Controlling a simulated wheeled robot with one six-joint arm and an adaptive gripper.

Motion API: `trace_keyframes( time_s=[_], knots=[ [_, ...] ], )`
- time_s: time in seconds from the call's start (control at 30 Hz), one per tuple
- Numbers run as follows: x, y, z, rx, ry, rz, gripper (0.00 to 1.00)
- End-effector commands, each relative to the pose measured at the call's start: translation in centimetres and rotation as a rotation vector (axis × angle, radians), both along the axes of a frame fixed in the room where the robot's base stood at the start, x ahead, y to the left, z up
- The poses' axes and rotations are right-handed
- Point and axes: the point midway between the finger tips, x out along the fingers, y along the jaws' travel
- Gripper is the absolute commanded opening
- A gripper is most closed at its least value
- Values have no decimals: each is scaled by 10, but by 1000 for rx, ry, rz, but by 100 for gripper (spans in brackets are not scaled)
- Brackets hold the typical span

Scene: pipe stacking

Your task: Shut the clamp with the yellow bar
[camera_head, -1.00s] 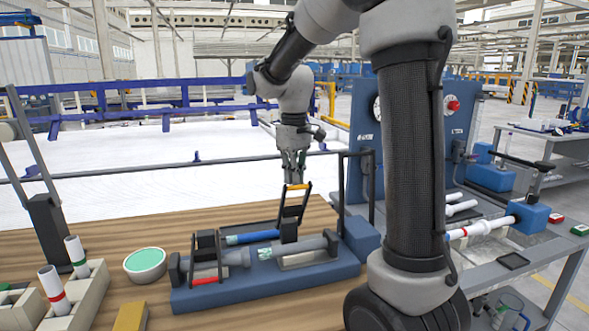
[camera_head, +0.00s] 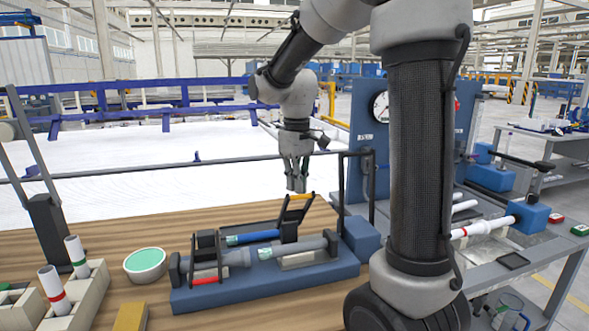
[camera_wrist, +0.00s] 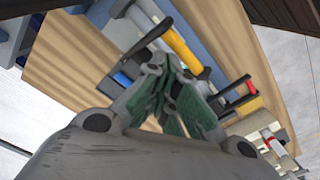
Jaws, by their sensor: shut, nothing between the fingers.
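The clamp with the yellow bar (camera_head: 300,197) stands raised and tilted at the back right of the blue fixture (camera_head: 265,288). Its yellow bar (camera_wrist: 183,49) also shows in the wrist view, just beyond my fingers. My gripper (camera_head: 296,188) is shut and empty, just above and slightly behind the bar; I cannot tell whether it touches. The clamp with the red bar (camera_head: 207,281) lies low at the fixture's left. A grey pipe with a teal band (camera_head: 300,246) and a blue pipe (camera_head: 252,237) lie in the fixture. My fingers hide part of the clamp in the wrist view.
A green-topped bowl (camera_head: 145,263), a yellow block (camera_head: 131,317) and a beige rack (camera_head: 84,293) with white pipes stand to the left. A dark upright frame (camera_head: 342,190) rises right of the fixture. The wooden table behind the fixture is clear.

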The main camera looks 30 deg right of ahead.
Motion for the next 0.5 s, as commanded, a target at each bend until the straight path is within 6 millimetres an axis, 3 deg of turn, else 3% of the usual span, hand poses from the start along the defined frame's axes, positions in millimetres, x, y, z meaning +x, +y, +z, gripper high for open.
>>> trace_keyframes(
  time_s=[0.5],
  knots=[
    [-22,4,-12,0,1,0,0]
  ],
)
